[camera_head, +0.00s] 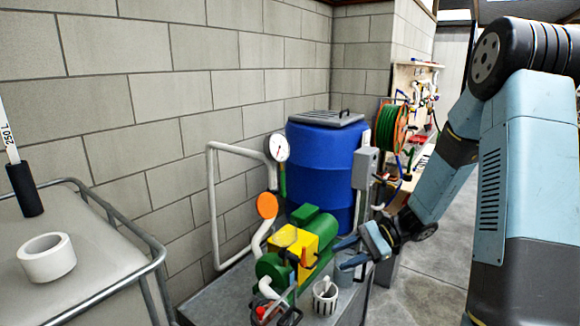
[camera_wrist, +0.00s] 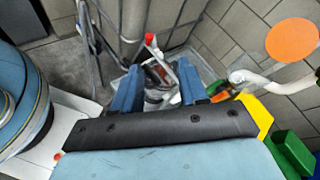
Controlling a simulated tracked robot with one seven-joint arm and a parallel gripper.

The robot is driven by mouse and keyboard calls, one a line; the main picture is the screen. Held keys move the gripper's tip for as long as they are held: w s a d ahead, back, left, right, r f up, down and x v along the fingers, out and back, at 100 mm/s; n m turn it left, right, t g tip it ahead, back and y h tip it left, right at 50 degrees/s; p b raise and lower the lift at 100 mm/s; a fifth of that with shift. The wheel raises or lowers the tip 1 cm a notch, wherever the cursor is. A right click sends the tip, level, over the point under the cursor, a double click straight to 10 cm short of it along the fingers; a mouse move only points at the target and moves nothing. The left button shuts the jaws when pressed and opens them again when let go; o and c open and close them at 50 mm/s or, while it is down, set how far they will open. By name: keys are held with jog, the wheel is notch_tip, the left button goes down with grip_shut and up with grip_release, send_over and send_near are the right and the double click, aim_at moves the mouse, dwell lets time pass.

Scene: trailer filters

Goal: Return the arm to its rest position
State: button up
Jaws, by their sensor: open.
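My arm reaches down from the right side of the head view, and its gripper (camera_head: 343,254) is near the right edge of the grey pump bench (camera_head: 225,310). The gripper is just right of the yellow and green pump (camera_head: 296,242). In the wrist view the two blue fingers of my gripper (camera_wrist: 160,82) are spread apart. A red and grey item (camera_wrist: 158,72) shows beyond and between them; I cannot tell exactly what it is. Nothing is visibly held between the fingers.
A white cup with dark stripes (camera_head: 325,298) stands on the bench. A blue barrel (camera_head: 322,165), pressure gauge (camera_head: 278,148) and orange disc (camera_head: 267,205) are behind. A white tape roll (camera_head: 47,258) lies on the caged tank at left. Grey floor (camera_head: 415,280) is open at right.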

jog(key=s+d+r+n+t+h, duration=0.3)
jog(key=s+d+r+n+h, duration=0.1)
jog(key=s+r, duration=0.5)
jog(key=s+d+r+n+t+h, duration=0.4)
jog(key=s+r+h, duration=0.5)
jog(key=r, duration=0.4)
jog(key=shift+s+d+n+t, duration=0.3)
jog(key=shift+s+d+n, duration=0.35)
jog(key=shift+n, duration=0.75)
jog(key=shift+s+a, duration=0.15)
jog(key=shift+s, duration=0.1)
dwell(0.8)
